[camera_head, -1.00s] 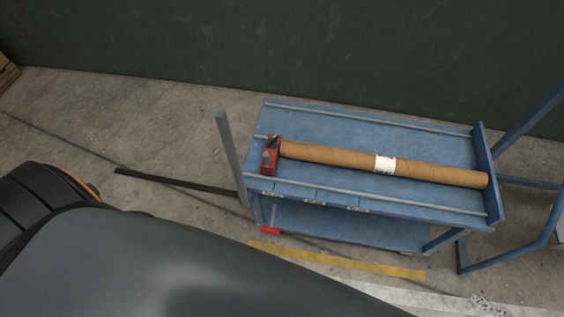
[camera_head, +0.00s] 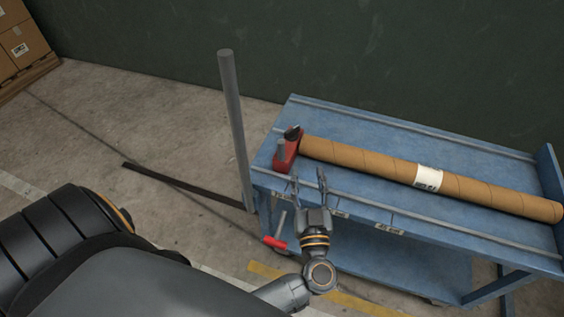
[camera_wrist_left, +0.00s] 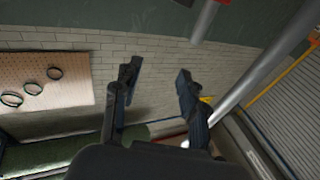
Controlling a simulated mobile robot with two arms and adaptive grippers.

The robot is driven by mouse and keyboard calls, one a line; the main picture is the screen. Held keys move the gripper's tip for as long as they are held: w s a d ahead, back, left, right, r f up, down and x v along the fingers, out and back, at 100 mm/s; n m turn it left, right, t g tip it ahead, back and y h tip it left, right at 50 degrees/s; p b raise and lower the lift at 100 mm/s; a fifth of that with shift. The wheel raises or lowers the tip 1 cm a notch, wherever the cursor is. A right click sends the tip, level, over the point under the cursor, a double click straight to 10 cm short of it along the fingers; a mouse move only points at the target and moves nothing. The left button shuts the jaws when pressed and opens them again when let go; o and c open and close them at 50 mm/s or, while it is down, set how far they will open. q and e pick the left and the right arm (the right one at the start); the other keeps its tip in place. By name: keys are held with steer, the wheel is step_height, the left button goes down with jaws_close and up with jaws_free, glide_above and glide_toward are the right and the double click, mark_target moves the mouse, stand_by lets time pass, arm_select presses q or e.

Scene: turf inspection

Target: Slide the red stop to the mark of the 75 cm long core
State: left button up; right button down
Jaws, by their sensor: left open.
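The red stop (camera_head: 285,153), with a dark knob on top, sits at the left end of the blue cart top (camera_head: 350,122). A long brown cardboard core (camera_head: 375,165) with a white label (camera_head: 429,178) lies along the cart, its left end close beside the stop. Small pale labels (camera_head: 389,228) show on the cart's front edge; their writing is too small to read. My left gripper (camera_head: 308,175) is open and empty at the front edge, just in front and right of the stop. Its open fingers also show in the left wrist view (camera_wrist_left: 157,80). My right gripper is not in view.
A grey post (camera_head: 235,125) stands at the cart's left end. A red handle (camera_head: 274,242) hangs below the front edge. Rails run along both long sides of the cart top. Boxes (camera_head: 22,45) stand far left. The left wrist view shows a pegboard (camera_wrist_left: 45,80) with dark rings.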

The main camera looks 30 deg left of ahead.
mark_target(282, 148)
arm_select(q)
steer(key=w+a+g+b, duration=0.1)
steer(key=w+a, duration=0.1)
steer(key=a, duration=0.1)
steer(key=w+a+f+n+g+b, duration=0.1)
steer(key=a, duration=0.3)
steer(key=w+a+n+g+y+b, duration=0.1)
steer(key=w+a, duration=0.1)
steer(key=a, duration=0.2)
steer(key=shift+w+f+g+b, duration=0.3)
steer(key=shift+w+f+b, duration=0.05)
steer(key=shift+w+a, duration=0.5)
steer(key=shift+a, duration=0.05)
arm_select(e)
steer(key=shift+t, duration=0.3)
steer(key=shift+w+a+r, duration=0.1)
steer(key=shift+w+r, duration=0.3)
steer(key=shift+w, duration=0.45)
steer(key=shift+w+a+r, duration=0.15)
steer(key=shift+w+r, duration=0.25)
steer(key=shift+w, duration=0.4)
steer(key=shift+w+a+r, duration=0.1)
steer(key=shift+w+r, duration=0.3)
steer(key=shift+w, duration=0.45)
arm_select(q)
steer(key=shift+c, duration=0.3)
jaws_close()
